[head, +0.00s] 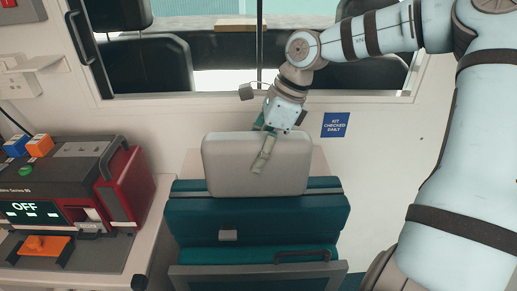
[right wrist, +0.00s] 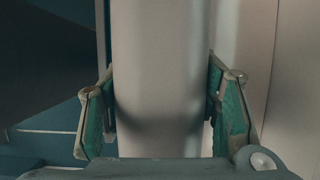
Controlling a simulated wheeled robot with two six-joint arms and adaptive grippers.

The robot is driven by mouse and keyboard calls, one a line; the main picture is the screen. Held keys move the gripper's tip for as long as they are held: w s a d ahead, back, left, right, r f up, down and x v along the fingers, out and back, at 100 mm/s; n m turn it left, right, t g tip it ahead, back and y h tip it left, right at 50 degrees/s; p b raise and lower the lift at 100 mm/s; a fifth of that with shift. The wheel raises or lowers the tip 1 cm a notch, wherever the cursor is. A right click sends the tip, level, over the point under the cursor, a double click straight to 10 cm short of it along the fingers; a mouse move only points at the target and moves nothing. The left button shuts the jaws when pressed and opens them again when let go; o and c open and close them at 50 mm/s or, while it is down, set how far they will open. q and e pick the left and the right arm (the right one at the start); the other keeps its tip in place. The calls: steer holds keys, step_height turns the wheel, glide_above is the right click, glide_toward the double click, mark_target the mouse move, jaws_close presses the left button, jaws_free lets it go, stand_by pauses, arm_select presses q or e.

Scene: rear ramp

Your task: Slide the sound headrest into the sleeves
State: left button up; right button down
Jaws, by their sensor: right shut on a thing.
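The cream headrest (head: 226,165) is upright above the teal seat back (head: 190,218). My right gripper (head: 264,150) comes down from above and is shut on the headrest, one finger showing across its front face. In the right wrist view the headrest (right wrist: 158,60) stands between the two green-padded fingers. The headrest's lower edge overlaps the top of the seat back in the head view. Its posts and the sleeves are hidden, so I cannot tell whether the posts are in them. My left gripper is not in view.
A red and grey device (head: 92,178) with an OFF display stands on the counter at left. A blue sign (head: 336,125) is on the white wall right of the headrest. A window (head: 200,60) with dark seats beyond is behind.

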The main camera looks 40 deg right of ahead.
steer(key=shift+f, duration=0.25)
steer(key=shift+c, duration=2.4)
jaws_free()
steer(key=v, duration=1.2)
steer(key=shift+w+a, duration=0.1)
